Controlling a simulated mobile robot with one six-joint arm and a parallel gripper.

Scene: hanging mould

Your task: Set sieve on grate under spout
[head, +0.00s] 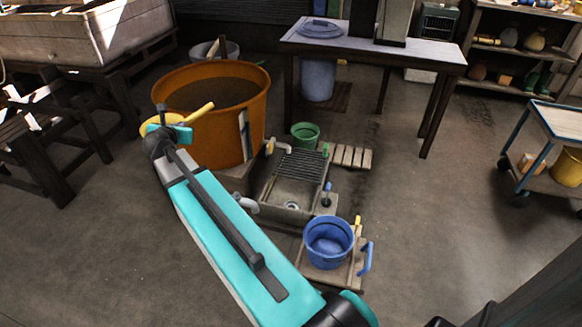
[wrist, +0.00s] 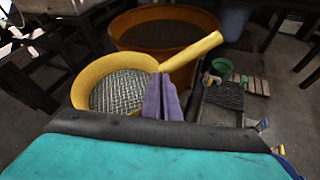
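The yellow sieve (wrist: 118,88) has a round rim, a wire mesh and a thick straight handle (wrist: 195,50). My gripper (wrist: 165,80), with purple fingers, is shut on the handle near the rim and holds the sieve in the air. In the head view the sieve (head: 150,124) is partly hidden by my wrist, in front of the orange tub (head: 247,118). The dark slatted grate (head: 302,166) lies over the far part of a basin right of the tub. A pale spout (head: 275,147) sticks out from the tub towards the grate. The grate also shows in the wrist view (wrist: 224,95), right of the sieve.
A green bucket (head: 305,133) stands behind the grate, with a small wooden pallet (head: 352,157) beside it. A blue bucket (head: 328,240) stands in front of the basin (head: 291,203). A table (head: 400,50) stands behind. The floor at right is clear up to a cart (head: 560,122).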

